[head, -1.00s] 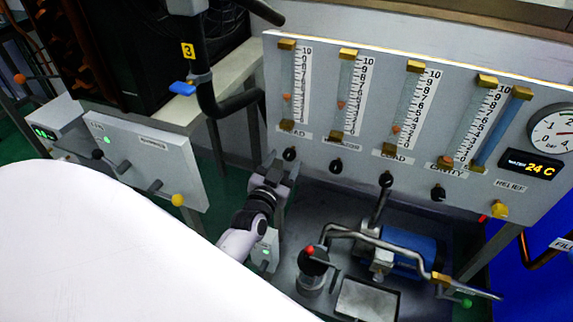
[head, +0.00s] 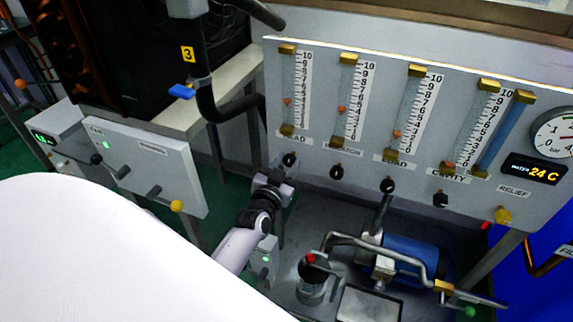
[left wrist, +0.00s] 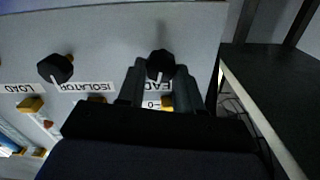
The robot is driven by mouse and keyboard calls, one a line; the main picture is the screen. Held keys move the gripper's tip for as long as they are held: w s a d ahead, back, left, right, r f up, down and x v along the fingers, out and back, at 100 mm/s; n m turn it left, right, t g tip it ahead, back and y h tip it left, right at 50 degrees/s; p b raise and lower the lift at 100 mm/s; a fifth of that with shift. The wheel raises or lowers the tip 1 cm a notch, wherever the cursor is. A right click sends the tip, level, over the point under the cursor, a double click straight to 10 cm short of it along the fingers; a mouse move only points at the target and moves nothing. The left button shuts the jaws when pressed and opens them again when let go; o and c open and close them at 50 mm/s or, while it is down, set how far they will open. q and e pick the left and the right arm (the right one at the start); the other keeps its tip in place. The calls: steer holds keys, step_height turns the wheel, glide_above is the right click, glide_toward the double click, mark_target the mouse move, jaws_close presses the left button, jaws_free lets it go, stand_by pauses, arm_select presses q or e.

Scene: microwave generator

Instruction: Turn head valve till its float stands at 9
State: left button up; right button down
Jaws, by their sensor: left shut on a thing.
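The head valve (head: 289,160) is the leftmost black knob in the row under the gauge panel. Its label is partly hidden in the head view. My left gripper (head: 284,170) is at this knob. In the left wrist view the gripper's two fingers (left wrist: 160,80) lie on either side of the black knob (left wrist: 160,64) and are shut on it. The head float (head: 288,102), small and orange, stands around the middle of the leftmost tube, near 4 by eye and well below 9. My right gripper is not in view.
Further black knobs stand right of it, the nearest being the isolator knob (head: 337,172), also in the left wrist view (left wrist: 56,68). Below are a blue cylinder (head: 408,257), bent pipes and a red-topped fitting (head: 310,258). A black hose (head: 230,107) hangs left of the panel.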

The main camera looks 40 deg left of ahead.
arm_select(q)
steer(key=n+p, duration=0.1)
steer(key=n, duration=0.5)
steer(key=shift+a+n+p, duration=0.15)
steer(key=shift+n+p, duration=0.2)
steer(key=shift+n, duration=0.05)
steer(key=n, duration=0.3)
steer(key=shift+f, duration=0.1)
steer(key=shift+s+a+n, duration=0.1)
steer(key=shift+n, duration=1.7)
steer(key=o, duration=1)
steer(key=shift+o, duration=0.2)
